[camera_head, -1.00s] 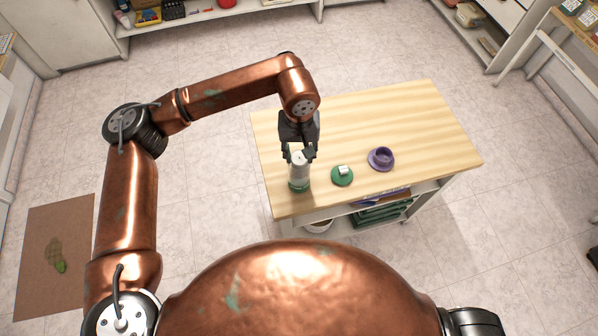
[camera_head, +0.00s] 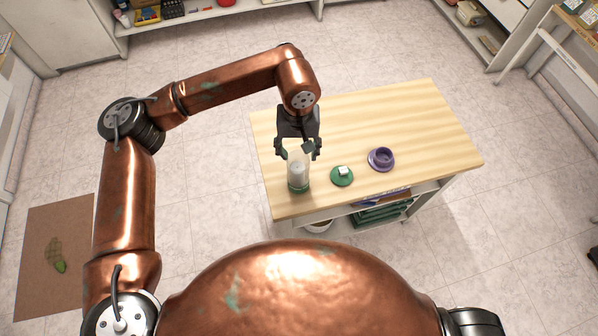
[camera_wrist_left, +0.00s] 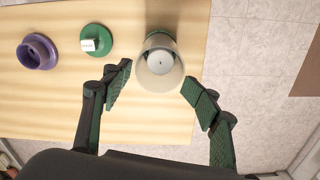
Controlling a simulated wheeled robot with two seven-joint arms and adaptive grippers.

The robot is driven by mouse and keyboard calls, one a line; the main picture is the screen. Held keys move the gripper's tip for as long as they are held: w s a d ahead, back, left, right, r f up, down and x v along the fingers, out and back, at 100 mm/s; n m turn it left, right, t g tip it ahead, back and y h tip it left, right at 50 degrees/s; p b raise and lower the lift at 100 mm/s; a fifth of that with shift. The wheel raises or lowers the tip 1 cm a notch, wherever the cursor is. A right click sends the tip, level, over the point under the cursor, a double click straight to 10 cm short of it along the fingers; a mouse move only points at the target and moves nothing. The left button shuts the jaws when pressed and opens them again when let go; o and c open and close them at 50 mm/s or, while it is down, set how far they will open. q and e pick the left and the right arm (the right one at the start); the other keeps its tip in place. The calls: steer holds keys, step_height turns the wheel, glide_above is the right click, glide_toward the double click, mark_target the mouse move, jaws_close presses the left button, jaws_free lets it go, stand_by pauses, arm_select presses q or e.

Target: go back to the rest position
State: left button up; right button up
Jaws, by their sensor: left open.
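My left gripper (camera_head: 298,149) is open above the near left part of the wooden table (camera_head: 420,120). A clear cylinder with a white core and a green base (camera_head: 298,172) stands upright on the table just below the fingertips. In the left wrist view the cylinder (camera_wrist_left: 159,62) shows from above, between and just beyond the open fingers (camera_wrist_left: 158,90), with nothing gripped. A green disc with a white block on it (camera_head: 342,176) lies to its right. A purple ring-shaped part (camera_head: 381,159) lies farther right. My right gripper is not in view.
Under the table is a shelf with green items (camera_head: 380,212) and a white bucket (camera_head: 318,226). A brown mat (camera_head: 55,250) with a green net lies on the floor at left. Shelves line the back wall. The right part of the tabletop is clear.

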arm_select(q)
step_height(320, 180, up, 8)
steer(key=shift+s+r, duration=0.1)
